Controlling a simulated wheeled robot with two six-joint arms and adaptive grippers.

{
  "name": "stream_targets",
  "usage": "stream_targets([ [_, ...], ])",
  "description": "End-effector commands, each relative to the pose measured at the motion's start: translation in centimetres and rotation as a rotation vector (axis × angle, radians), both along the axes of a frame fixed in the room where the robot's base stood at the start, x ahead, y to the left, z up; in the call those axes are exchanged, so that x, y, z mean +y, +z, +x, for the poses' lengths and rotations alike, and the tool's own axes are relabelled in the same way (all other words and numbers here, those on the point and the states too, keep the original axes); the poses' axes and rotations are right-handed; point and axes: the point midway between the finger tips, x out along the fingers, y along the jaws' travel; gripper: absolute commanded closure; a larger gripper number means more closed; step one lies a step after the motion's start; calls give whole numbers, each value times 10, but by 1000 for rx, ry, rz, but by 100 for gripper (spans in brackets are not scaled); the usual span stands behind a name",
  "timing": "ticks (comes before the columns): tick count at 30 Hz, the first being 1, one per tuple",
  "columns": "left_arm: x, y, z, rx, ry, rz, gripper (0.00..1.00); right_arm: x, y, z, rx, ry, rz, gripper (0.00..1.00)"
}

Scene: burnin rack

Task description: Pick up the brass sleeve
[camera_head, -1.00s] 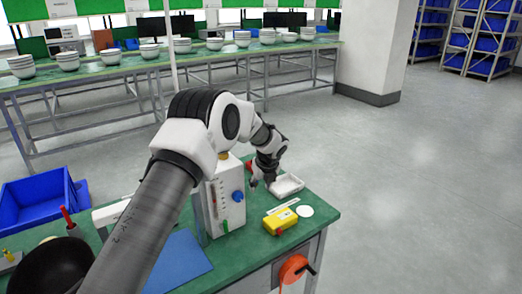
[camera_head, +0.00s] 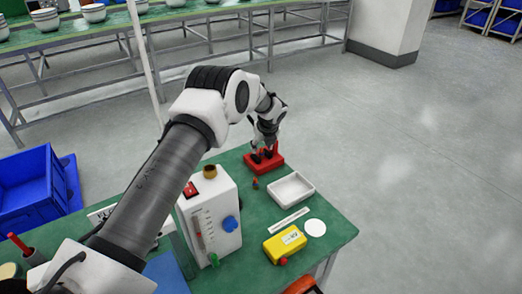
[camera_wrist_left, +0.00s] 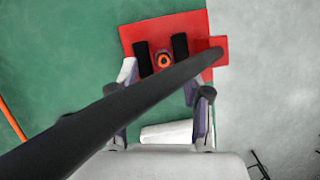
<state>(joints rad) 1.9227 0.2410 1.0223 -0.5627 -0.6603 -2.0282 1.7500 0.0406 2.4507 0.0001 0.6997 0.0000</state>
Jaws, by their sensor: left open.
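A red base (camera_head: 264,162) stands at the far edge of the green table. In the left wrist view, the red base (camera_wrist_left: 135,30) carries two black blocks with a small orange ring (camera_wrist_left: 163,60) between them. I cannot tell for certain that this ring is the brass sleeve. A brass-coloured cylinder (camera_head: 210,171) also sits on top of the white instrument box. My left gripper (camera_head: 262,151) is over the red base. In the left wrist view, its fingers (camera_wrist_left: 160,82) are open on either side of the ring's line, with nothing held. A dark diagonal bar covers part of this view.
The white instrument box (camera_head: 211,212) stands left of the gripper. A white tray (camera_head: 291,188), yellow device (camera_head: 285,244) and white disc (camera_head: 315,228) lie nearer on the table. A blue bin (camera_head: 30,190) is at left.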

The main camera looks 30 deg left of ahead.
Motion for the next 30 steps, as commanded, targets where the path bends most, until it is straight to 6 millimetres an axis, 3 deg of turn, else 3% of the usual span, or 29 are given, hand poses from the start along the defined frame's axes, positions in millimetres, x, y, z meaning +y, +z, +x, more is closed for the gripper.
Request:
stream_targets([
  [3,5,-15,3,0,1,-1,52,0,4,0,-1,1,0,60],
  [10,6,-17,4,-1,1,-1,52,0,3,0,-1,1,0,60],
  [14,6,-17,4,-1,1,-1,97,0,3,0,-1,1,0,60],
  [15,6,-17,4,-1,1,-1,100,0,3,0,-1,1,0,60],
  [30,0,-12,0,1,0,-2,100,0,0,0,-1,1,0,60],
])
